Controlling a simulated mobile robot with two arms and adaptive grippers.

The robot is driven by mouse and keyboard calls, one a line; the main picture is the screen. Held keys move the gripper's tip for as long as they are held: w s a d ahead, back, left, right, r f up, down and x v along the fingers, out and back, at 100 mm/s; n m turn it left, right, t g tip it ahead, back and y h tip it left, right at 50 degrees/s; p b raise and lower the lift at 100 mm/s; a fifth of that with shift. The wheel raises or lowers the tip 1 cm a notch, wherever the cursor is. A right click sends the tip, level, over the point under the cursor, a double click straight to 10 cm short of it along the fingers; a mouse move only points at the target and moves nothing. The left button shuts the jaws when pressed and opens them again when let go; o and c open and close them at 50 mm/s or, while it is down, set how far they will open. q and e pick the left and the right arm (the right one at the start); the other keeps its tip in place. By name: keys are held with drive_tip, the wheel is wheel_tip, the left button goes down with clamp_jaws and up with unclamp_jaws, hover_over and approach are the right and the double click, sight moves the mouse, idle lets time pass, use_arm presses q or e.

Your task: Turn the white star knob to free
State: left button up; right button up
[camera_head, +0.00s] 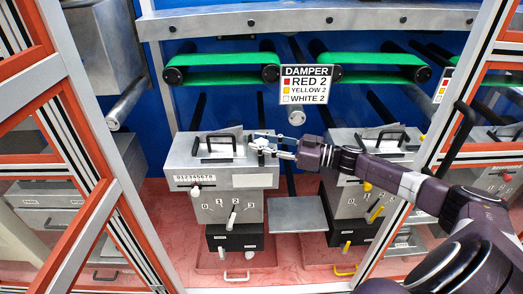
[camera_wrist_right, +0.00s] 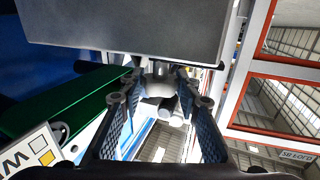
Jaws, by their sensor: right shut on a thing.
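The white star knob (camera_wrist_right: 158,88) shows in the wrist view as a pale, rounded piece at the edge of a grey metal box (camera_wrist_right: 130,28). My right gripper (camera_wrist_right: 160,97) has one finger on each side of it and is shut on it. In the head view the right gripper (camera_head: 262,144) is at the upper right corner of the left grey box (camera_head: 185,160); its fingers largely hide the knob there. I cannot read the knob's turn position. My left gripper is not in view.
A damper sign (camera_head: 306,85) hangs between two green belts (camera_head: 225,60). The left box has a white lever (camera_head: 232,218) over a numbered scale. A similar box (camera_head: 352,200) with yellow levers stands at right. Orange-edged frame posts (camera_head: 95,150) flank the bay.

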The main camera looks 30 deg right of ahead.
drive_tip(key=shift+b, duration=0.3)
drive_tip(key=o, duration=1.2)
drive_tip(key=shift+w, duration=0.1)
drive_tip(key=v, duration=1.2)
drive_tip(key=shift+w+d+n, duration=0.15)
drive_tip(key=shift+n, duration=0.15)
